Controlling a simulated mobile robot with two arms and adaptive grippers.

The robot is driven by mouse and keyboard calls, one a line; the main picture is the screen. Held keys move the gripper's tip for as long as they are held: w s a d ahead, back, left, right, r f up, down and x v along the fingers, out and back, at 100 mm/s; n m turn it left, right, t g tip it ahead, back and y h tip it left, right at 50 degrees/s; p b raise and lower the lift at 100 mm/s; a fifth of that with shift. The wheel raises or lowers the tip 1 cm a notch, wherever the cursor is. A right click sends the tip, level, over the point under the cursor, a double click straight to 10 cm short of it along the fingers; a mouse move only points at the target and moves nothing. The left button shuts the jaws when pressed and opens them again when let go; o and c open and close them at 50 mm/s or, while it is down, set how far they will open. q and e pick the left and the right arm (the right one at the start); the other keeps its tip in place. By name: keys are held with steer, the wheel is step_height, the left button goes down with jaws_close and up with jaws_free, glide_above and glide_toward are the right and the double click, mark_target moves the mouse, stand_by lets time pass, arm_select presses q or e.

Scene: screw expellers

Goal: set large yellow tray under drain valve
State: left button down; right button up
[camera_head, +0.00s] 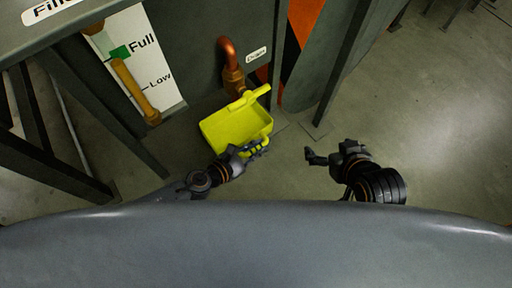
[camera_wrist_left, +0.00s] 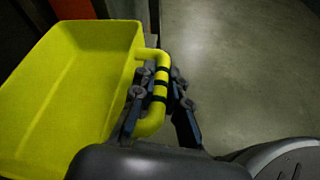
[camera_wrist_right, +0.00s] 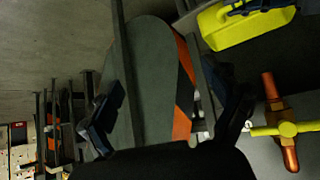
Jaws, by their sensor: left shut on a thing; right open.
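The large yellow tray (camera_head: 232,127) is in the middle of the head view, just below the copper drain valve (camera_head: 233,78) with its yellow handle (camera_head: 249,97). The valve covers part of the tray's far edge. My left gripper (camera_head: 254,150) is shut on the tray's near-right handle; the left wrist view shows the fingers (camera_wrist_left: 161,88) around the yellow bar with black bands. The tray body (camera_wrist_left: 70,85) fills that view's left side. My right gripper (camera_head: 318,157) is open and empty, to the right of the tray. The right wrist view shows the tray (camera_wrist_right: 240,27) at top right and the valve (camera_wrist_right: 281,125).
A level gauge (camera_head: 136,80) marked Full and Low stands left of the valve. Dark frame legs (camera_head: 340,70) stand on both sides. The "Drain" label (camera_head: 256,54) is right of the pipe. The floor at right (camera_head: 440,130) is clear.

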arm_select(q)
steer(key=c, duration=1.3)
jaws_free()
steer(key=shift+c, duration=0.2)
steer(key=shift+a, duration=0.1)
steer(key=v, duration=0.5)
steer(key=shift+s+a, duration=0.2)
steer(key=shift+s, duration=0.05)
steer(key=v, duration=0.6)
arm_select(e)
steer(key=shift+w+a+r+t, duration=0.2)
steer(key=shift+w+r+t, duration=0.15)
steer(key=shift+w, duration=0.15)
steer(key=shift+w+a+r+t, duration=0.15)
steer(key=shift+w+r+t, duration=0.2)
steer(key=shift+w, duration=0.1)
arm_select(q)
steer(key=shift+r, duration=0.15)
